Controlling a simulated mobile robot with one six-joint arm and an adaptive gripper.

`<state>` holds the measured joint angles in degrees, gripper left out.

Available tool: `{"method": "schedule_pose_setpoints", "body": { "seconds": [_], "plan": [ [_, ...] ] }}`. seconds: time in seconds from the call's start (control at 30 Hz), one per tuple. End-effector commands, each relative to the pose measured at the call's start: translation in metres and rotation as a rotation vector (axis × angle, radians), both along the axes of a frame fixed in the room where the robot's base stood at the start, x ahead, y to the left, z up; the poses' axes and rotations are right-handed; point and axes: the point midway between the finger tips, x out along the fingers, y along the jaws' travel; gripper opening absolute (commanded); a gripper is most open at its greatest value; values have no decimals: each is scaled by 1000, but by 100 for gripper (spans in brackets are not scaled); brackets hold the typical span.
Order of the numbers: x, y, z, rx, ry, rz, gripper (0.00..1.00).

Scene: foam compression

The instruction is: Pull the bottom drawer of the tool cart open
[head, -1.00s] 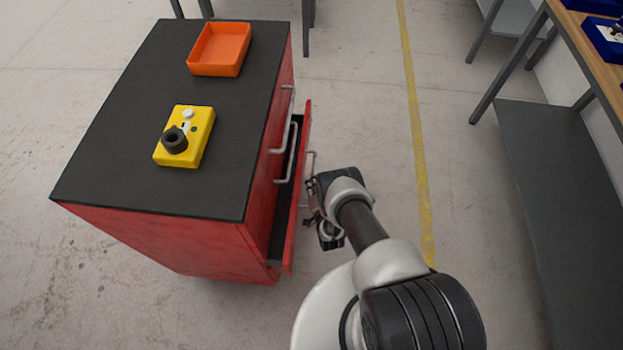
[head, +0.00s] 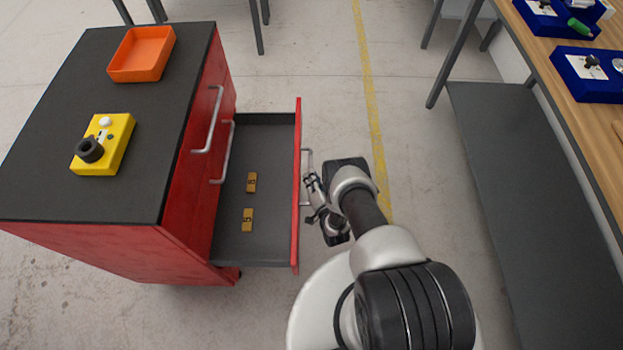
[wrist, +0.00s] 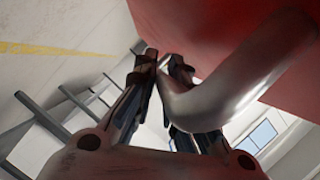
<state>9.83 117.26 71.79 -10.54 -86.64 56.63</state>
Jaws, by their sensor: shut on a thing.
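The red tool cart (head: 120,252) with a black top stands at the left in the head view. Its bottom drawer (head: 265,140) is pulled well out to the right, and its grey floor shows.
An orange tray (head: 142,55) and a yellow box with a black knob (head: 118,148) are on the cart top. A workbench (head: 560,35) with blue trays and a grey lower shelf (head: 520,170) stands at the right. Floor with a yellow line (head: 368,80) lies between.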

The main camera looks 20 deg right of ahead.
Motion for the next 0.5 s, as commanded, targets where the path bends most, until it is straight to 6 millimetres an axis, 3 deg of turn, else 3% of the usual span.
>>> {"method": "schedule_pose_setpoints", "body": {
  "seconds": [0.43,0.47,0.5],
  "plan": [
    [-1,1,-1,0,2,2,0],
    [-1,1,-1,1,2,2,13],
    [-1,1,0,1,2,2,16]
  ]
}}
